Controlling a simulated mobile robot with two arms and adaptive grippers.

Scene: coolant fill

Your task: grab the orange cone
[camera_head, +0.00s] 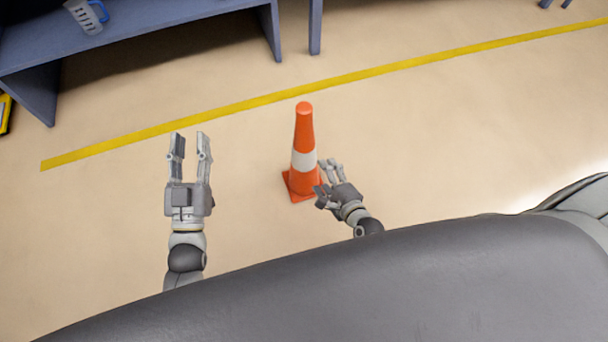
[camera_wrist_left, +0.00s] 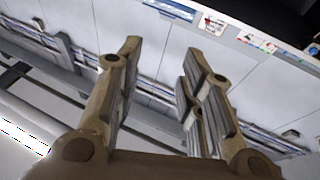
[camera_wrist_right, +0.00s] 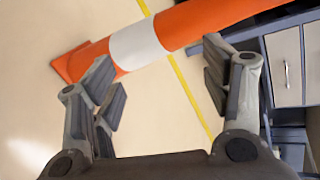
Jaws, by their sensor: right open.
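An orange cone (camera_head: 304,128) with a white band stands upright on the floor in the head view. Its square orange base shows below the band. My right gripper (camera_head: 324,178) is open beside the cone's lower right side. In the right wrist view the cone (camera_wrist_right: 195,22) lies across the picture beyond the open fingers of the right gripper (camera_wrist_right: 165,95); I cannot tell whether they touch it. My left gripper (camera_head: 190,142) is open and empty, to the left of the cone. The left wrist view shows its spread fingers (camera_wrist_left: 160,80) with nothing between them.
A yellow line (camera_head: 240,106) runs along the floor behind the cone. A blue-grey bench (camera_head: 150,22) stands at the back left with a measuring jug (camera_head: 84,14) on it. Grey drawers (camera_wrist_right: 285,65) show in the right wrist view. The floor around the cone is clear.

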